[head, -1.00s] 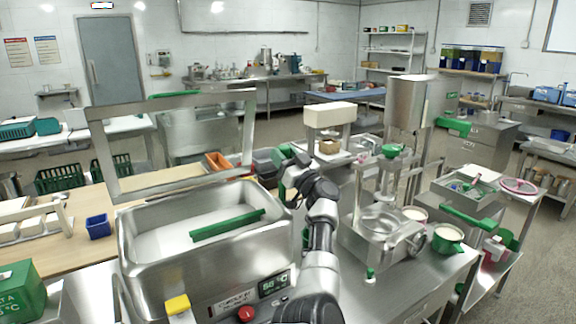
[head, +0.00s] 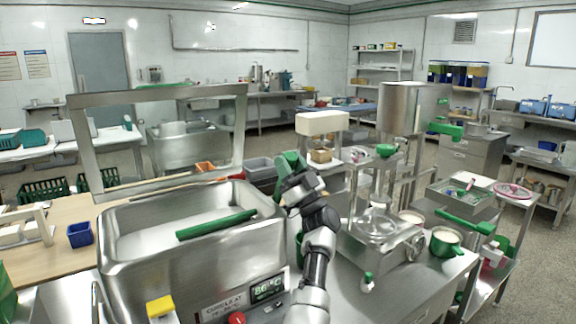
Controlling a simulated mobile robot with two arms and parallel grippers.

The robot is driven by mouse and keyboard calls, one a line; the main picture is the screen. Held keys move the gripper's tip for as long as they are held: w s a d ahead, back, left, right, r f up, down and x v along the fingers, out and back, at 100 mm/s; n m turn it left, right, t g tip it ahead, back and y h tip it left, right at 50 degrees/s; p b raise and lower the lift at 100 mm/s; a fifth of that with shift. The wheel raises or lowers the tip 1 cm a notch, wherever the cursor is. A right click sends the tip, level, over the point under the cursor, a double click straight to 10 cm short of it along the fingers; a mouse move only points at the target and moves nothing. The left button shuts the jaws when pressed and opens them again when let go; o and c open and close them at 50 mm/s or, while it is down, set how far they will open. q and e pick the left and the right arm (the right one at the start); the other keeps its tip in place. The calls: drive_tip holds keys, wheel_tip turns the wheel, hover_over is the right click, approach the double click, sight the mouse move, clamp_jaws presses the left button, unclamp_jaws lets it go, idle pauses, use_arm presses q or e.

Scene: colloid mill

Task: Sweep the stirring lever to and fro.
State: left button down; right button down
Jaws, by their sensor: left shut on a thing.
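A steel vat (head: 125,262) stands in front of me, holding pale liquid (head: 150,238) with a green bar (head: 215,224) lying slantwise across it. My left gripper (head: 289,170) is just beyond the vat's right side, shut around a green grip (head: 287,161). I take this grip to be the stirring lever's handle. The fingers and wrist hide most of the lever, and I cannot see how it joins the vat or the bar. My right gripper is not in view.
The vat's raised lid frame (head: 84,150) stands at its back. A steel mill with a glass bowl (head: 375,222) is to the right of my arm, with a green pot (head: 446,243) beside it. A blue bin (head: 80,235) is at the left.

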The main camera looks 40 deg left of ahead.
sight(291, 154)
use_arm(q)
drive_tip(key=shift+f, duration=0.1)
drive_tip(key=c, duration=0.9)
unclamp_jaws()
drive_tip(key=shift+o, duration=0.9)
drive_tip(key=shift+d+t, duration=0.1)
drive_tip(key=shift+t, duration=0.2)
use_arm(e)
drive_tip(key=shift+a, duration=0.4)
use_arm(q)
drive_tip(key=shift+r, duration=0.6)
wheel_tip(291, 154, up, 3)
drive_tip(key=shift+d+r+b, duration=0.1)
drive_tip(key=shift+d+b, duration=0.05)
drive_tip(key=shift+b, duration=0.3)
drive_tip(key=w+d+r+b, duration=0.1)
drive_tip(key=d+r, duration=0.5)
drive_tip(key=d, duration=0.5)
drive_tip(key=shift+w+d+r, duration=0.15)
drive_tip(key=shift+r, duration=0.15)
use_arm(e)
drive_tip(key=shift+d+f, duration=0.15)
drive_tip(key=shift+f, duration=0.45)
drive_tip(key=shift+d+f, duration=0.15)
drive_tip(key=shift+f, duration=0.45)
